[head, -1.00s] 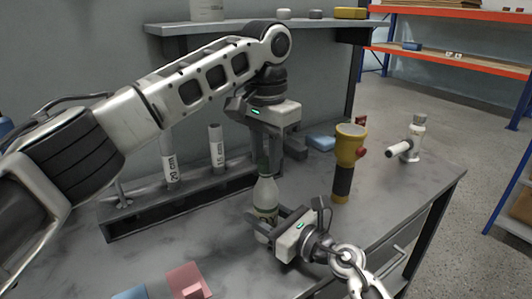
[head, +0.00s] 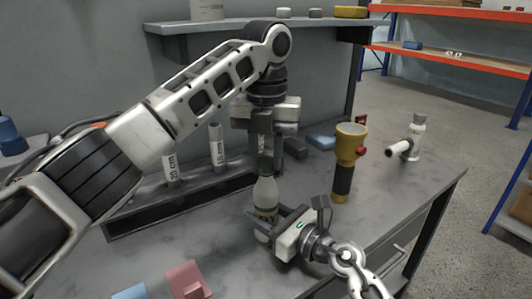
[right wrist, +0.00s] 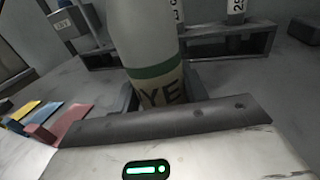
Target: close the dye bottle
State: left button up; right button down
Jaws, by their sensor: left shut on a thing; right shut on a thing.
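My right gripper (head: 264,221) is shut around the lower part of the bottle. My left gripper (head: 265,152) points straight down over the bottle and is shut on the dark green cap (head: 265,165) at its top. The fingers hide part of the cap, so I cannot tell how tightly it sits on the neck.
A dark rack (head: 130,222) with labelled tubes stands behind left. A yellow flashlight (head: 348,150) stands to the right, with a white tool (head: 411,140) beyond it. A blue block (head: 321,143) lies behind. A pink piece (head: 187,279) lies at the front.

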pick_arm(q)
jog(key=m, duration=0.5)
jog(key=o, duration=0.9)
jog(key=shift+o, duration=0.2)
jog(key=shift+r, duration=2.25)
jog(key=shift+c, duration=0.4)
